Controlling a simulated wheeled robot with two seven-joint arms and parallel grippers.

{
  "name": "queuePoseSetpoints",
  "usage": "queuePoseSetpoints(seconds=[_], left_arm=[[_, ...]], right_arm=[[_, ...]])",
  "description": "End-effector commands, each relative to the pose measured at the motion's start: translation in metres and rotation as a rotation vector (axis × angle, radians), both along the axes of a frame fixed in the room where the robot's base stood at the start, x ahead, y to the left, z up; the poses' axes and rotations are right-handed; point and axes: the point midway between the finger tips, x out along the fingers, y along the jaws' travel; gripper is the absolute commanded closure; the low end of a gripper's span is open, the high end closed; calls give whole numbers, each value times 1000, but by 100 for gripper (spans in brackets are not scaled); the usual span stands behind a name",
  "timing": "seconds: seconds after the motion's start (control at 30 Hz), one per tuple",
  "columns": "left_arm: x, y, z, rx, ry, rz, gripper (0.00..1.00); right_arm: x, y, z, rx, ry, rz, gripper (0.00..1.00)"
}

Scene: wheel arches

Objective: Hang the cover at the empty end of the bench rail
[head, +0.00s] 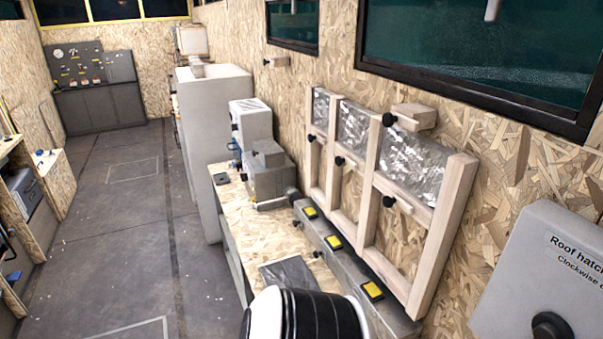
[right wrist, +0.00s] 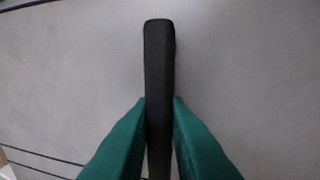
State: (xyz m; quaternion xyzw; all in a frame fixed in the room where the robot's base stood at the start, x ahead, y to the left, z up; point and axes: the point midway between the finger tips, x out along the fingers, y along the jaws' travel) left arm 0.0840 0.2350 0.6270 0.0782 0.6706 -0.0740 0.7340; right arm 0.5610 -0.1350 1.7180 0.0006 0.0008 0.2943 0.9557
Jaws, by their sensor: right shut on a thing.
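My right gripper (right wrist: 160,102) shows in the right wrist view, its two green fingers shut on a black bar (right wrist: 159,60). The bar stands out against a plain grey surface; I cannot tell whether it belongs to the cover. In the head view a grey rail (head: 345,268) with several yellow-and-black squares runs along the wall side of the bench (head: 262,233). No cover on this rail can be made out for certain, and its near end is partly hidden. Neither gripper shows in the head view; my left gripper is out of sight.
A wooden frame (head: 455,197) with silver sheeting and black-knobbed pegs stands behind the rail. A dark flat piece (head: 288,272) lies on the bench. Grey machines (head: 265,165) stand at its far end. A roof hatch box (head: 540,280) is at right. The floor (head: 120,225) at left is clear.

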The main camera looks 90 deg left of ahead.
Motion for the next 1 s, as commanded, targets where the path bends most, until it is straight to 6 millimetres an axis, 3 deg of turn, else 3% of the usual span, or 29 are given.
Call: queuePoseSetpoints(seconds=[1.0], left_arm=[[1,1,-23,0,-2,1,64]], right_arm=[[-95,-34,1,2,-6,1,100]])
